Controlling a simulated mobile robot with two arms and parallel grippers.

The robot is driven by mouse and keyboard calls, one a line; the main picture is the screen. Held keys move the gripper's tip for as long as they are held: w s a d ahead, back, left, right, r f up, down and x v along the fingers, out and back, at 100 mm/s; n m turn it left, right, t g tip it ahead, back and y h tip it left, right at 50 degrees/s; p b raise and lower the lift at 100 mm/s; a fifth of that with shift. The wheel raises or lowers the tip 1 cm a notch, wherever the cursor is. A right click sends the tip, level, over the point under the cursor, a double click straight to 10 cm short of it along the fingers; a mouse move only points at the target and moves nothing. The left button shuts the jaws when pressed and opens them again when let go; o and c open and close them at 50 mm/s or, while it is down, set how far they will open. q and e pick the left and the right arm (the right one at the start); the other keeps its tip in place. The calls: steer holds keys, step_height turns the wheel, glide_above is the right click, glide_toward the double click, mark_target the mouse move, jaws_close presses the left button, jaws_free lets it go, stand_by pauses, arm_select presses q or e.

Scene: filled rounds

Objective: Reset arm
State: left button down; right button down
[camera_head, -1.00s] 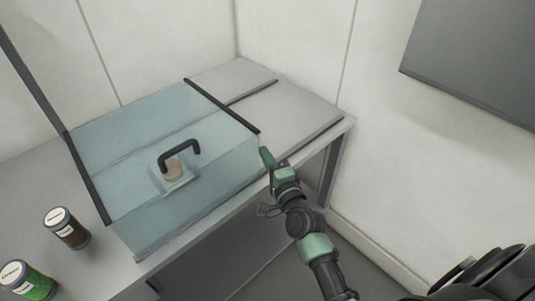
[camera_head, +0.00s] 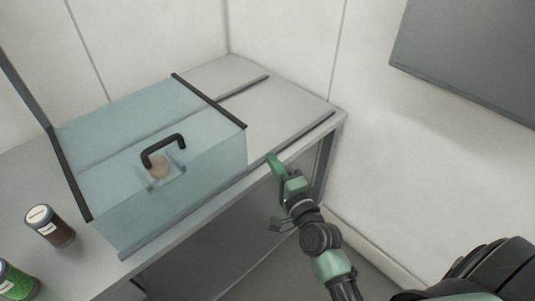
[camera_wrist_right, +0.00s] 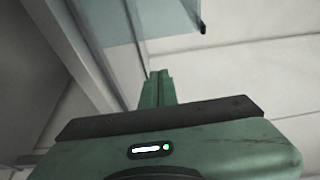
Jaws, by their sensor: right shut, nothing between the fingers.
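My right gripper (camera_head: 272,160) is shut and empty at the front edge of the table, just right of the glass case. Its green fingers also show pressed together in the right wrist view (camera_wrist_right: 157,88). The right arm comes in from the lower right of the head view. My left gripper is not in these views.
A clear glass case (camera_head: 205,170) with black edge strips and a black handle (camera_head: 162,146) stands on the grey table (camera_head: 285,110). A brown-filled jar (camera_head: 50,228) and a green-filled jar (camera_head: 16,283) stand at left. A grey panel (camera_head: 470,60) hangs on the right wall.

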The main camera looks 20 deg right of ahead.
steer(key=s+a+f+n+g+y, duration=0.1)
steer(key=s+a+f+n+g, duration=0.2)
steer(key=f, duration=0.9)
steer(key=s+f+n+g, duration=0.3)
steer(key=s+f+n, duration=0.15)
steer(key=f, duration=0.75)
steer(key=s+a+f+n+g+y, duration=0.1)
steer(key=s+a+f+n+g, duration=0.3)
steer(key=f, duration=0.8)
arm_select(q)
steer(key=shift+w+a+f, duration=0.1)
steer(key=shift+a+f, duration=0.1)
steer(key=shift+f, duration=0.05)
arm_select(e)
steer(key=s+d+f+n+g, duration=0.2)
steer(key=s+f, duration=0.4)
steer(key=s, duration=0.5)
steer(key=s+d+f+n+g+h, duration=0.1)
steer(key=s+d+f+n+g, duration=0.1)
steer(key=s+f, duration=0.5)
steer(key=s+d+f+n+g+h, duration=0.1)
steer(key=s+d+f+n+g, duration=0.2)
steer(key=s, duration=1.1)
step_height(320, 180, down, 4)
steer(key=shift+s+d+r+n, duration=0.1)
steer(key=shift+s+d+n, duration=0.3)
steer(key=shift+d+n, duration=0.35)
steer(key=shift+a, duration=0.1)
